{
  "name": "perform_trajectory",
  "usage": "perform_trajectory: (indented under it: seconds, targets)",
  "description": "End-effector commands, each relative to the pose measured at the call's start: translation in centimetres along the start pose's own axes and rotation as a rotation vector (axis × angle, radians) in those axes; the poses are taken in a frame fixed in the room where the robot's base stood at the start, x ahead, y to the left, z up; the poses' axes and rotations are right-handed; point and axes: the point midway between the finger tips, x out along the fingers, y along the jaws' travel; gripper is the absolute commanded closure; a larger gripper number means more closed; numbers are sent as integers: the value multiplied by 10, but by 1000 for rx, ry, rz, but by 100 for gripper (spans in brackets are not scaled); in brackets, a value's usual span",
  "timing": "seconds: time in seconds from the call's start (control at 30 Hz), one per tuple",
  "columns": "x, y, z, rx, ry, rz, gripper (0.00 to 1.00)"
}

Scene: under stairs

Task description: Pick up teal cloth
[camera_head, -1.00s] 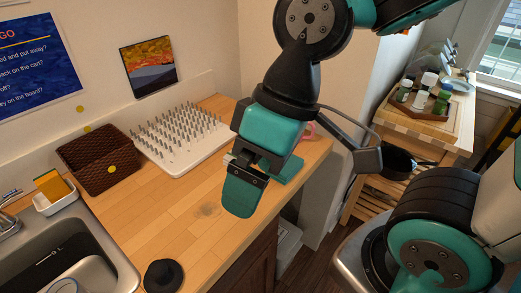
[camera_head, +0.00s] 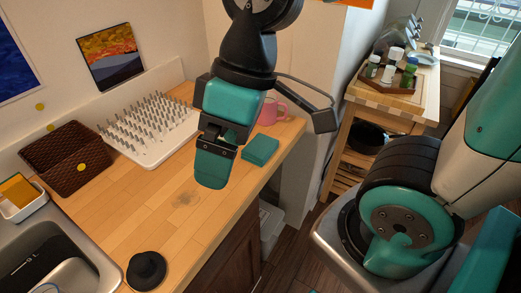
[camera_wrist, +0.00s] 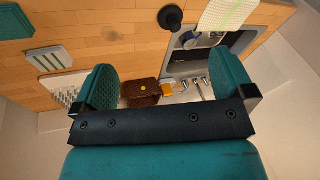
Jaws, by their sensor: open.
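The teal cloth (camera_head: 261,150) lies as a flat folded pad on the wooden counter near its right edge, just in front of a pink mug (camera_head: 268,112). In the wrist view a flat teal patch at the top left corner (camera_wrist: 15,22) looks like the same cloth, cut off by the frame. My gripper (camera_head: 211,168) hangs above the counter, to the left of the cloth in the head view, apart from it. Its two teal fingers are spread wide with nothing between them in the wrist view (camera_wrist: 166,82).
A white pegged drying rack (camera_head: 150,130) and a brown basket (camera_head: 66,158) stand along the wall. A black round object (camera_head: 146,270) sits near the sink (camera_head: 62,235). A wooden cart (camera_head: 400,105) with bottles stands at right. The counter's middle is clear.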

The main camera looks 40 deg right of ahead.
Motion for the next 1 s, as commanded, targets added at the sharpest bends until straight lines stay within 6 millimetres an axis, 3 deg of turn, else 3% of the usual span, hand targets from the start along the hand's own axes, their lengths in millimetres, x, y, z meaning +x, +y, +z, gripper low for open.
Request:
perform_trajectory:
  seconds: [0.17, 0.3, 0.5, 0.6, 0.73, 0.87, 1.0]
  targets:
    - [11, 73, -23, -272, -44, 82, 0]
    - [16, 143, -32, -547, -120, 131, 0]
    - [23, 239, -26, -911, -250, 136, 0]
    - [26, 274, -18, -1049, -301, 115, 0]
    - [27, 300, -9, -1161, -342, 92, 0]
    - [31, 310, -5, -1206, -356, 78, 0]
    - [53, 315, 1, -1210, -357, 71, 0]
